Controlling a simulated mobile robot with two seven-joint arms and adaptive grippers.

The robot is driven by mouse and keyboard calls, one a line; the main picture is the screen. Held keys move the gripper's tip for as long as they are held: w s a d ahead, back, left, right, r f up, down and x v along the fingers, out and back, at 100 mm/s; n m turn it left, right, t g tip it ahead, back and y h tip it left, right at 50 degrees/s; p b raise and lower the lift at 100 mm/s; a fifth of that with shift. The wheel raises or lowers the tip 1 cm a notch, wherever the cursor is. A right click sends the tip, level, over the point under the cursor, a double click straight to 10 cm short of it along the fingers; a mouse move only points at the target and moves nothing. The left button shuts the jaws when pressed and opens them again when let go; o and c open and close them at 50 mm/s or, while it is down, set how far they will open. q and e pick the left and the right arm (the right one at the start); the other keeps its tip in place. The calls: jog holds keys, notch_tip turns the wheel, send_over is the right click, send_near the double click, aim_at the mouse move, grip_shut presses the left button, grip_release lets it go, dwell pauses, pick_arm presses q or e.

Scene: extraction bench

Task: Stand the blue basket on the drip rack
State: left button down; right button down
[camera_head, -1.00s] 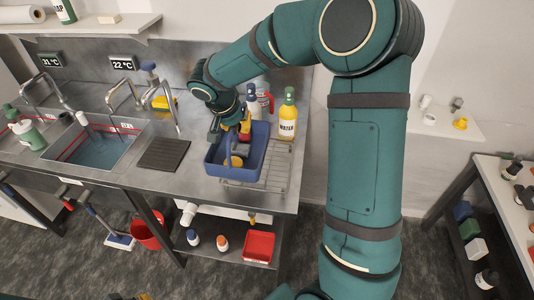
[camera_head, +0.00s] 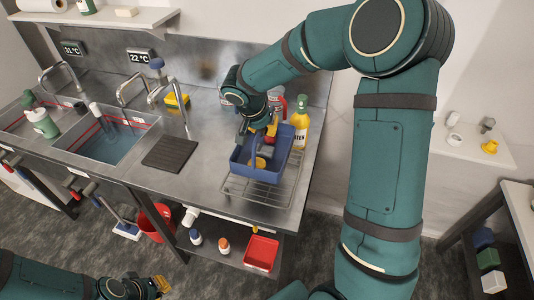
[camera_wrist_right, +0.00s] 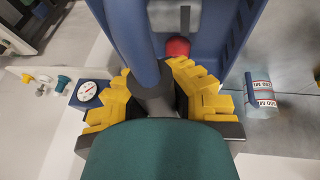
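The blue basket (camera_head: 241,167) is over the wire drip rack (camera_head: 284,193), whose front and right parts show bare. I cannot tell whether its base touches the wires. A yellow item (camera_head: 258,163) shows inside it. My right gripper (camera_head: 271,127) is at the basket's upper part. In the right wrist view its yellow fingers (camera_wrist_right: 157,95) close around the blue handle (camera_wrist_right: 129,35), and a red round thing (camera_wrist_right: 177,48) shows beyond. My left gripper (camera_head: 160,284) is low at the bottom left, far from the basket; its opening is unclear.
A yellow-labelled bottle (camera_head: 300,123) stands close behind the basket's right side, near a red-handled jug (camera_head: 277,100). A dark ribbed mat (camera_head: 170,153) and a sink (camera_head: 105,142) lie left. A red bin (camera_head: 262,252) sits on the shelf below.

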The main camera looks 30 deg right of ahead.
aim_at(267, 148)
notch_tip(267, 148, down, 7)
jog(key=shift+w+r, duration=0.1)
dwell(0.3)
jog(key=c, duration=1.1)
grip_release()
jog(key=shift+c, duration=0.2)
